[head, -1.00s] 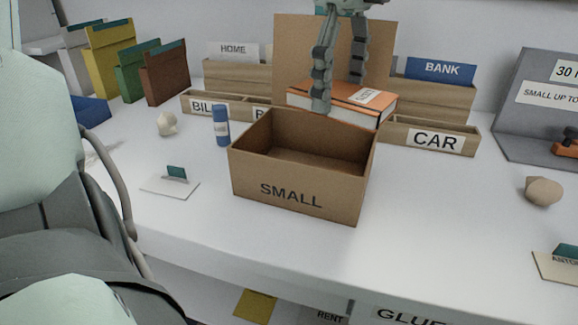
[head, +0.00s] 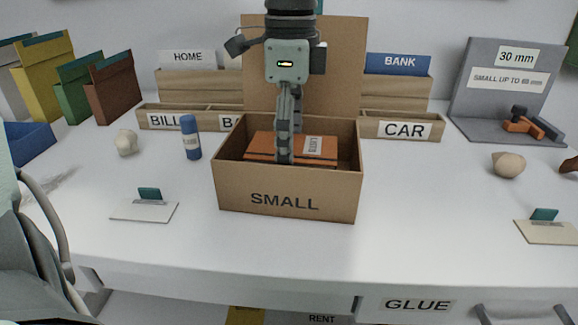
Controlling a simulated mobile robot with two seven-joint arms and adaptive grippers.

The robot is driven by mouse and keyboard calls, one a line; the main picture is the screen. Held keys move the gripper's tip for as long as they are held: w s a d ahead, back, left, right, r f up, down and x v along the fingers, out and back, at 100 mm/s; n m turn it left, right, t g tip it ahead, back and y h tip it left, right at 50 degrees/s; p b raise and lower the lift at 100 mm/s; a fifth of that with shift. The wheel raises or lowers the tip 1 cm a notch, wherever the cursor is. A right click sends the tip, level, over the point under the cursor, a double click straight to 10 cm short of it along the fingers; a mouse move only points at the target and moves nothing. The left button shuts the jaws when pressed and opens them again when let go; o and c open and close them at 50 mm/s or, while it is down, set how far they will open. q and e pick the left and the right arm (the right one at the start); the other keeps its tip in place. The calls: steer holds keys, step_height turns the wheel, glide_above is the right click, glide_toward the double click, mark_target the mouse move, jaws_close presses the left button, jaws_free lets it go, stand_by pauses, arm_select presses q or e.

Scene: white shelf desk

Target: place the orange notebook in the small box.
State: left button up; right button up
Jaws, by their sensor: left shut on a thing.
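The small box (head: 232,192) is an open brown cardboard box marked SMALL, in the middle of the desk. The orange notebook (head: 262,147) has a white label and shows inside the box opening, behind the front wall; its lower part is hidden by that wall. My left gripper (head: 285,158) comes down from above into the box, its fingers shut on the notebook. I cannot tell whether the notebook touches the box floor. My right gripper is out of view.
A grey stand (head: 480,105) is at the right. The desk front is mostly clear.

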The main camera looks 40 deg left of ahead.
arm_select(q)
step_height(320, 180, down, 4)
steer(key=shift+f, duration=0.15)
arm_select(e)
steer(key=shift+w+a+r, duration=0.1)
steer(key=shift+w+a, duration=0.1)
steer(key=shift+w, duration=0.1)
arm_select(q)
steer(key=shift+f+b, duration=0.1)
steer(key=shift+b, duration=0.2)
steer(key=o, duration=1.3)
steer(key=shift+c, duration=0.2)
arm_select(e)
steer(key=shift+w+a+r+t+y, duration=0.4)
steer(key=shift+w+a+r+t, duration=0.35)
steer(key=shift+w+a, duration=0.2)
